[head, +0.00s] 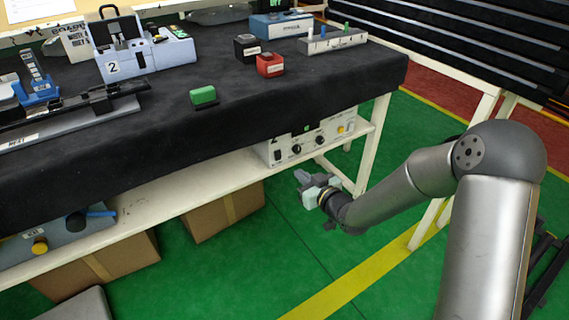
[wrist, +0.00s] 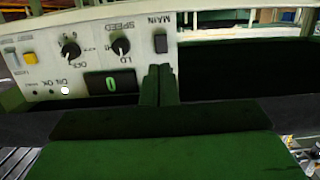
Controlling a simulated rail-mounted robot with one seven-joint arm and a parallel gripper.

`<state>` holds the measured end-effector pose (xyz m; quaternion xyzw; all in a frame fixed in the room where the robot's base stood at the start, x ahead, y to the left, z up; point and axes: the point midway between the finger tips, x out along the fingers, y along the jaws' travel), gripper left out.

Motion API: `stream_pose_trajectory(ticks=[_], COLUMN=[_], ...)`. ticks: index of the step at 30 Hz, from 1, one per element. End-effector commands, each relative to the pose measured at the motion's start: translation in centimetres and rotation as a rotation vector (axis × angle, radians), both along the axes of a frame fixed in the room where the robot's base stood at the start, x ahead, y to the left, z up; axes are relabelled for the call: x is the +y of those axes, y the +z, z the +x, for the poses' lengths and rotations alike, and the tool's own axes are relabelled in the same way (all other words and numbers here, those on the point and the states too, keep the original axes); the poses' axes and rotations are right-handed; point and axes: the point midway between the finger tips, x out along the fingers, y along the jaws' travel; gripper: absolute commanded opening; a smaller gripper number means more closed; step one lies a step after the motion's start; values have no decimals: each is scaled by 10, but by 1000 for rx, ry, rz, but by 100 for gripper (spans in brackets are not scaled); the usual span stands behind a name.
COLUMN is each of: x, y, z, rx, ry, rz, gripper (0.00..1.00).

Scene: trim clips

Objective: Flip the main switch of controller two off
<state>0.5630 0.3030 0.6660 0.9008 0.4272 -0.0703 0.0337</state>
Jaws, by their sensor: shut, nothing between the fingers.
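A light grey controller (head: 312,139) sits on the shelf under the bench, its front panel facing out. The panel shows upside down in the wrist view (wrist: 140,57). Its dark main switch (wrist: 161,44), marked MAIN, is at the panel's end in that view; in the head view the switch (head: 277,155) is at the panel's left. I cannot read a controller number on it. My gripper (head: 302,178) is shut and empty, low in front of the shelf. In the wrist view its fingertips (wrist: 160,84) appear just beside the main switch; I cannot tell whether they touch.
The panel also bears two black knobs (wrist: 70,50), a yellow button (wrist: 29,57) and a green display (wrist: 110,85). A bench leg (head: 374,140) stands right of the controller. A fixture marked 2 (head: 143,50) stands on the bench. Cardboard boxes (head: 210,218) lie below the shelf.

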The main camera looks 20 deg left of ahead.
Motion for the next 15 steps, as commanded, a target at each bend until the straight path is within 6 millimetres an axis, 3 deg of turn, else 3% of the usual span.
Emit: stream_pose_trajectory(ticks=[6, 15], x=[38, 69], y=[-10, -15], z=[30, 56], rx=[0, 0], ry=[2, 1], rz=[1, 0], gripper=[0, 0])
